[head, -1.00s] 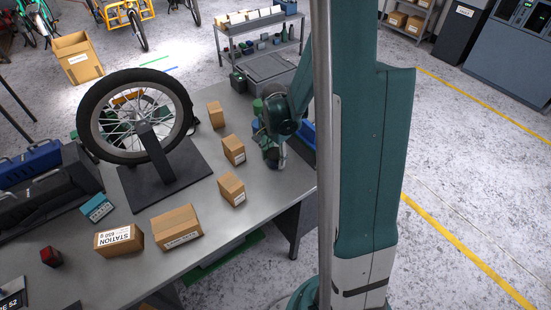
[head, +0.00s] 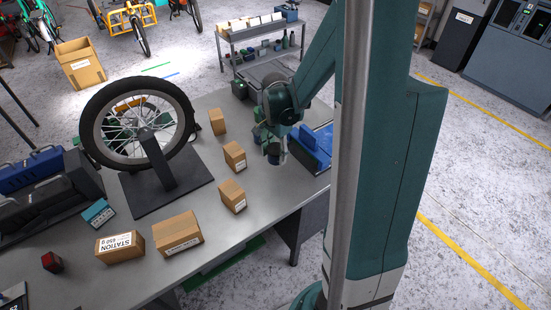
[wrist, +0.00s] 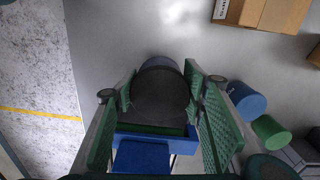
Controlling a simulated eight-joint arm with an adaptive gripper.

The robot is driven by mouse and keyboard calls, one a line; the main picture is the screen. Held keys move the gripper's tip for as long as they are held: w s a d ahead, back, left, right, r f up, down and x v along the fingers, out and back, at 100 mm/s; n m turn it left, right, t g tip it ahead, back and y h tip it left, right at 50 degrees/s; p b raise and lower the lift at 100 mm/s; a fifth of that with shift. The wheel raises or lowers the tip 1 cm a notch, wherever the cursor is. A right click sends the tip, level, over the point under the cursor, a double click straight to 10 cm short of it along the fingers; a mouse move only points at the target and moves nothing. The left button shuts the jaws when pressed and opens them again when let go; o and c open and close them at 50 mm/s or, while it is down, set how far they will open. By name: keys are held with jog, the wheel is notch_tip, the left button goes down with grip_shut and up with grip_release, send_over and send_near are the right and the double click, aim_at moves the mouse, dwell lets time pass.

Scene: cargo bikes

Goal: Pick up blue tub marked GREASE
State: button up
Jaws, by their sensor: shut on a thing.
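My gripper (wrist: 163,115) is shut on a dark blue tub (wrist: 160,88), which sits between the two green ribbed finger pads in the wrist view. In the head view my gripper (head: 272,146) is over the right part of the workbench, with the dark tub (head: 277,157) at its fingertips. No GREASE marking can be read on it from here. A second blue tub (wrist: 246,102) stands to the right of my gripper in the wrist view, beside a green tub (wrist: 270,132).
A blue bin (head: 316,146) is just right of my gripper. Several cardboard boxes (head: 180,234) and a wheel on a stand (head: 140,122) are to the left on the grey bench (head: 232,265). The bench edge (head: 300,205) is close on the near right.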

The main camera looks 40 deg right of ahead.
aim_at(275, 149)
jog(key=shift+r, duration=1.7)
